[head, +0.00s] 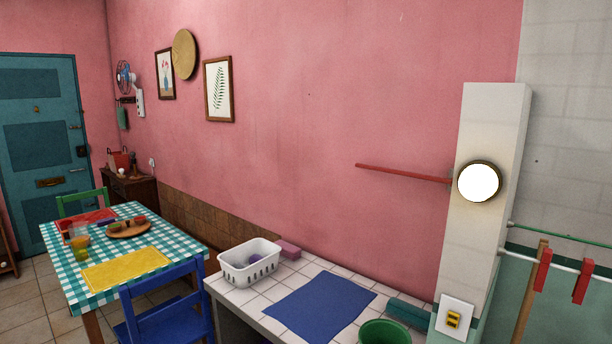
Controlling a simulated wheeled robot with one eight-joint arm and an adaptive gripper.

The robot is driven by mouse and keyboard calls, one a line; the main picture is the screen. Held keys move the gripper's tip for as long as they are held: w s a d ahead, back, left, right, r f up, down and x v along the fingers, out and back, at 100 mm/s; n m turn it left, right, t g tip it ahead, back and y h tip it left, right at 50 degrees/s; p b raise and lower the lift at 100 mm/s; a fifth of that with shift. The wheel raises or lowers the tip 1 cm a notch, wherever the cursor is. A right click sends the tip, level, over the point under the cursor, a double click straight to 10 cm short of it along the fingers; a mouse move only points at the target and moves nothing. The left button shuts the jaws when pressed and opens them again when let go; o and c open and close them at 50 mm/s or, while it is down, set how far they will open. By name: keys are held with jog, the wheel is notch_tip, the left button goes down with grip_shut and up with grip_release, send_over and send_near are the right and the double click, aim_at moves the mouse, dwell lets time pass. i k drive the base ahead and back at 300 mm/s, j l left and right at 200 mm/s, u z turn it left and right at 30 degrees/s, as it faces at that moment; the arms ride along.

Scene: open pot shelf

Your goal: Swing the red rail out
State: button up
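The red rail (405,173) is a thin straight bar. In the head view it runs left from the white pillar (487,130), in front of the pink wall and above the tiled counter. Its right end meets the pillar's left side near a round bright white disc with a dark rim (479,182), and its left end is free. A green rail (565,233) and a pale rail (560,260) run right from the pillar, lower down. My gripper does not show in this view.
The tiled counter (250,297) holds a white basket (249,262), a blue mat (320,306) and a green bowl (384,333). Red pegs (542,270) hang on the pale rail. A checkered table (170,243) and a blue chair (170,309) stand left. The space around the red rail looks clear.

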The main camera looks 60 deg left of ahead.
aim_at(445, 181)
jog(key=l+u, duration=0.1)
jog(key=u, duration=1.6)
jog(key=i+j, duration=0.3)
jog(key=i+u, duration=0.05)
